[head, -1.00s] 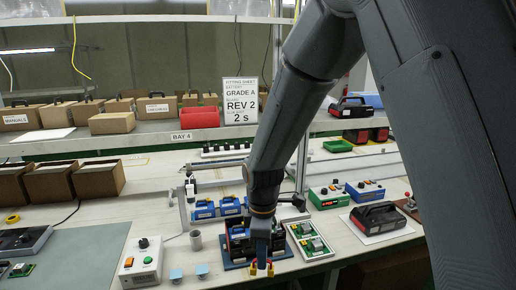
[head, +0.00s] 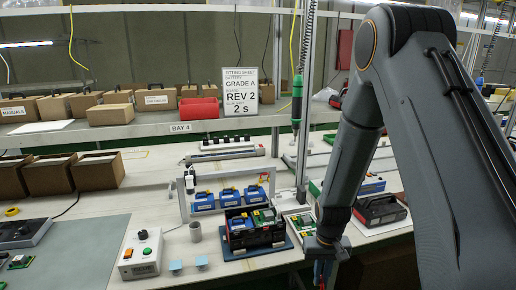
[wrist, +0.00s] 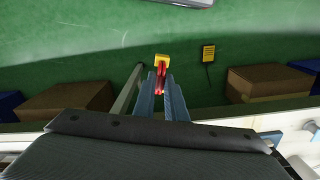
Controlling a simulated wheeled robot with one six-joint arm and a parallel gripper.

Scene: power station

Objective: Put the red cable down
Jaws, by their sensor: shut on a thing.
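My gripper (head: 322,268) is low in the head view, at the front edge of the bench, right of the blue mat. In the wrist view its two narrow fingers (wrist: 165,95) are shut on the red cable (wrist: 160,77), a short red piece with a yellow end (wrist: 159,58) beyond the fingertips. Behind the cable in that view is green floor, past the bench edge. In the head view the cable is mostly hidden by my gripper, and only a little red shows at the bottom.
Cartons (wrist: 264,81) lie below in the wrist view.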

